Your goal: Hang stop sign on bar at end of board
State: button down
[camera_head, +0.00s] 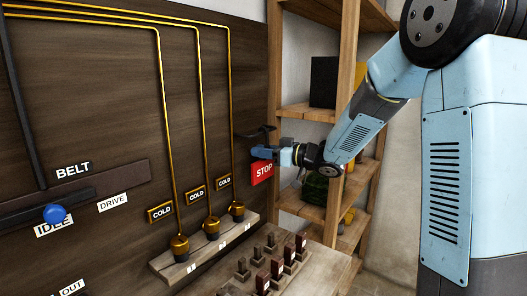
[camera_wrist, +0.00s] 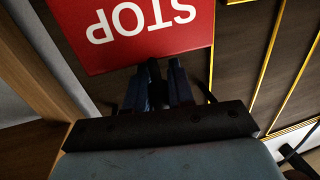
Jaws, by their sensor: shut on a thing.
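The red stop sign (camera_head: 262,172) with white letters is by the right end of the dark wooden board (camera_head: 110,110). My gripper (camera_head: 268,152) is shut on the sign near its top, and the sign hangs below it. In the wrist view the sign (camera_wrist: 130,35) appears upside down, with the fingers of my gripper (camera_wrist: 158,85) at its edge. A dark bar (camera_head: 256,132) sticks out at the board's right end, just above my gripper. I cannot tell whether the sign touches the bar.
Three brass pipes with COLD tags (camera_head: 196,196) run down the board to a ledge (camera_head: 205,250). A bench with several dark blocks (camera_head: 285,262) stands below. A wooden shelf unit (camera_head: 345,110) stands close on the right. A blue-knobbed lever (camera_head: 54,214) is at left.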

jog(key=c, duration=0.9)
grip_release()
jog(key=shift+d, duration=0.15)
jog(key=s+d+r+m+t+h, duration=0.25)
jog(key=s+d+h, duration=0.2)
jog(key=d, duration=0.35)
jog(key=s+d+r+m+t+h, duration=0.1)
jog(key=s+d+r+m+h, duration=0.2)
jog(key=d+h, duration=0.4)
jog(key=s+d+r+m+t+h, duration=0.1)
jog(key=s+d+m+t+h, duration=0.2)
jog(key=d, duration=0.6)
jog(key=s+a+f+m+g, duration=0.1)
jog(key=s+f+g, duration=0.1)
jog(key=s, duration=0.5)
jog(key=s+f+m+g, duration=0.1)
jog(key=s+g, duration=0.3)
jog(key=s, duration=0.4)
jog(key=s+a+f+m+g+h, duration=0.1)
jog(key=s+f+m+g, duration=0.1)
jog(key=s, duration=0.6)
jog(key=shift+s+a+f+g, duration=0.15)
jog(key=shift+f+g, duration=0.1)
jog(key=shift+f, duration=0.3)
jog(key=shift+s+a+f+g, duration=0.1)
jog(key=shift+a+f+g, duration=0.1)
jog(key=shift+f, duration=0.35)
